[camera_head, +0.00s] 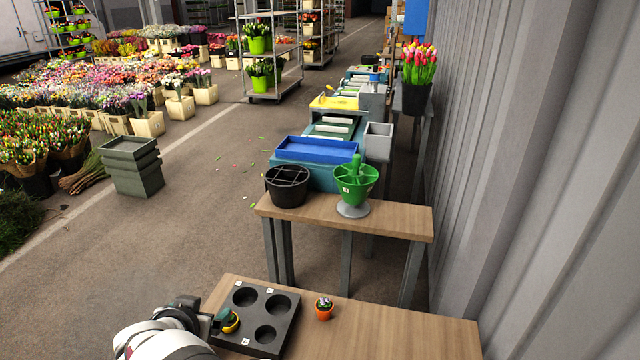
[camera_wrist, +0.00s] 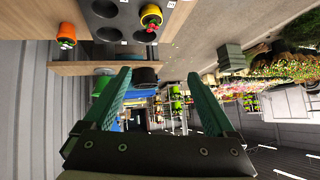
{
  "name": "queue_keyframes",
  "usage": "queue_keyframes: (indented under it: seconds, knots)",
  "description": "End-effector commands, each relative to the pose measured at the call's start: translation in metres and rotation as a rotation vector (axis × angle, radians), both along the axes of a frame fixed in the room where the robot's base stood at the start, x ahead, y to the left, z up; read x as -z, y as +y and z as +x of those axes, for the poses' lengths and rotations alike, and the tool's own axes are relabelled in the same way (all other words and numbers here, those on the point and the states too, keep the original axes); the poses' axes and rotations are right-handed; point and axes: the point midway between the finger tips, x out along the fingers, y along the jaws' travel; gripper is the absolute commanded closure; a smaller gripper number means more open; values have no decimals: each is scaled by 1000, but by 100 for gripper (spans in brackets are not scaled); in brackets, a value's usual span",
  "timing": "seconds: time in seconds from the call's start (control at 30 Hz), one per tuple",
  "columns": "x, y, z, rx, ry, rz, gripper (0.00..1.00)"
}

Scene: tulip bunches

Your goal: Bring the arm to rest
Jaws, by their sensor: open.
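My gripper (camera_wrist: 159,75) is open, and nothing sits between its green fingers in the wrist view. In the head view my arm enters from the bottom left, its end beside the left edge of the black tray (camera_head: 291,301). The tray has round wells. A small yellow pot (camera_head: 232,325) sits at a left well, partly covered by my gripper in the head view; it also shows in the wrist view (camera_wrist: 151,12). A small orange pot with a plant (camera_head: 324,311) stands on the table right of the tray and shows in the wrist view (camera_wrist: 66,36).
The near wooden table (camera_head: 400,335) is bare on its right side. A second table (camera_head: 400,220) behind holds a black divided bucket (camera_head: 288,187) and a green cone-shaped holder (camera_head: 355,183). A corrugated wall (camera_head: 490,170) runs along the right.

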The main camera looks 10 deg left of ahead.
Motion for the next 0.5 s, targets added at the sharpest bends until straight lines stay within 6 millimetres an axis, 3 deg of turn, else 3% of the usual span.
queue_keyframes:
  seconds: [0.03, 0.1, 0.17, 0.23, 0.3, 0.4, 0.5]
  knots:
    - [-28, -13, 22, -12, -1, 104, 9]
    - [-69, -47, 40, -57, 40, 265, 9]
    - [-91, -90, 33, -99, 126, 350, 9]
    - [-95, -152, 2, -105, 276, 365, 9]
    - [-83, -213, -41, -45, 439, 323, 9]
    - [-61, -286, -102, 119, 643, 239, 9]
    - [-46, -339, -154, 304, 788, 167, 9]
